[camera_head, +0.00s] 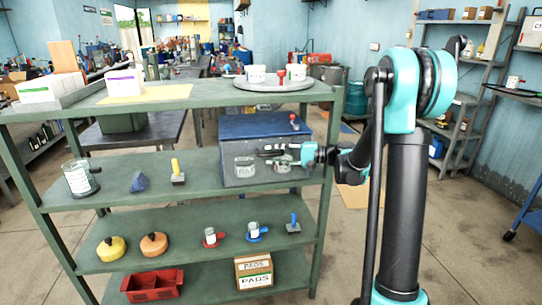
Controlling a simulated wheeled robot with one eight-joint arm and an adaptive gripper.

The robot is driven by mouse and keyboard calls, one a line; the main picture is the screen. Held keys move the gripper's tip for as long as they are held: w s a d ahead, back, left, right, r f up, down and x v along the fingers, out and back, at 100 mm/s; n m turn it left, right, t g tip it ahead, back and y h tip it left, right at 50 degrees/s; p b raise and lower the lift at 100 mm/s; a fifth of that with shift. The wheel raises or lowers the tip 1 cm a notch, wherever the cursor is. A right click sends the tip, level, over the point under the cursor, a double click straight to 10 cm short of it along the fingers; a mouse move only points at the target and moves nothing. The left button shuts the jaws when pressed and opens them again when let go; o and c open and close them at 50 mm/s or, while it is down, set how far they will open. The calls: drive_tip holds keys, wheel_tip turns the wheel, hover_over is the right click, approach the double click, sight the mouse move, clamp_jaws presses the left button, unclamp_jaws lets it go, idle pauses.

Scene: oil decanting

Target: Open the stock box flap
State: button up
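The stock box (231,174) stands on the second shelf of the green rack, at its right end. Its upper part is a dark blue panel (250,127), with a small red-topped knob (294,120) near the right. I cannot tell for certain which panel is the flap. The lower front looks grey, and two clear jars (245,168) show there, inside or just in front. My gripper (264,152) reaches in from the right with its fingers pointing left across the box front. It hides part of the front. Contact and finger gap are too small to judge.
The rack's right post (329,150) stands close to my arm. A glass beaker (78,178), a blue block (139,182) and a yellow-handled tool (178,173) share the shelf to the left. A round tray (272,84) with cups is above. Lower shelves hold small items.

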drive_tip(key=shift+a+f, duration=0.1)
drive_tip(key=shift+a, duration=0.55)
clamp_jaws()
